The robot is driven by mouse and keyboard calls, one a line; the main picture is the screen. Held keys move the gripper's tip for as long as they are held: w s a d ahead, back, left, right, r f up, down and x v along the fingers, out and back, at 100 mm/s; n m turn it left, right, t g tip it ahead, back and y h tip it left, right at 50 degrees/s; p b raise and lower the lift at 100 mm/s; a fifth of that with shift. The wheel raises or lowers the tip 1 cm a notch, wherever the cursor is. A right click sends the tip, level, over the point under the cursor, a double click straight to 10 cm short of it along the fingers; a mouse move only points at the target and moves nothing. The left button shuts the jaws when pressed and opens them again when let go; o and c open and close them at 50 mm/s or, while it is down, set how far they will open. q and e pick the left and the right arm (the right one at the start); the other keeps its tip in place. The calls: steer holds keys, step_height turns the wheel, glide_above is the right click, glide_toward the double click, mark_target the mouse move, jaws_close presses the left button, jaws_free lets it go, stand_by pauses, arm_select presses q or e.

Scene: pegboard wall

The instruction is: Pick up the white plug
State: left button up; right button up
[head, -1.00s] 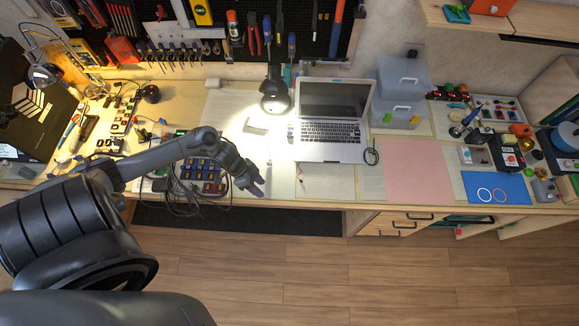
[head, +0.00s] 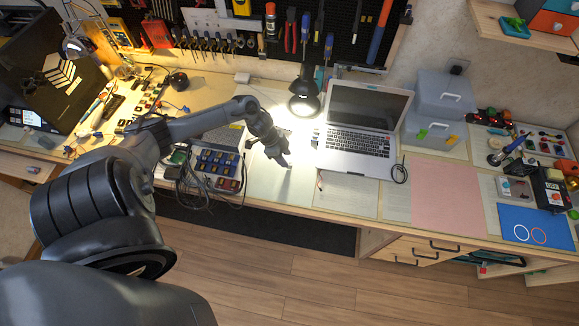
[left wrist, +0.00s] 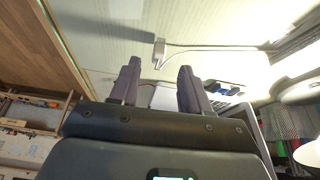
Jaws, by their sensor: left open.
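The white plug (left wrist: 158,52) lies on the pale work surface in the left wrist view, with a thin white lead running from it to the right. My left gripper (left wrist: 160,66) is open and empty. In that picture, the plug shows between and just beyond its two fingertips, and no contact is visible. In the head view my left gripper (head: 284,160) hangs over the pale mat between the switch panel and the laptop; the plug is too small or hidden to make out clearly there. My right gripper is not in view.
An open laptop (head: 358,143) stands right of my left gripper, with a lit lamp (head: 304,98) behind. A switch panel (head: 216,168) with loose black cables is to the left. A pink mat (head: 447,199) farther right is bare.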

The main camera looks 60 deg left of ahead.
arm_select(q)
steer(key=b+x, duration=0.1)
steer(key=x, duration=0.4)
steer(key=shift+s, duration=0.15)
jaws_close()
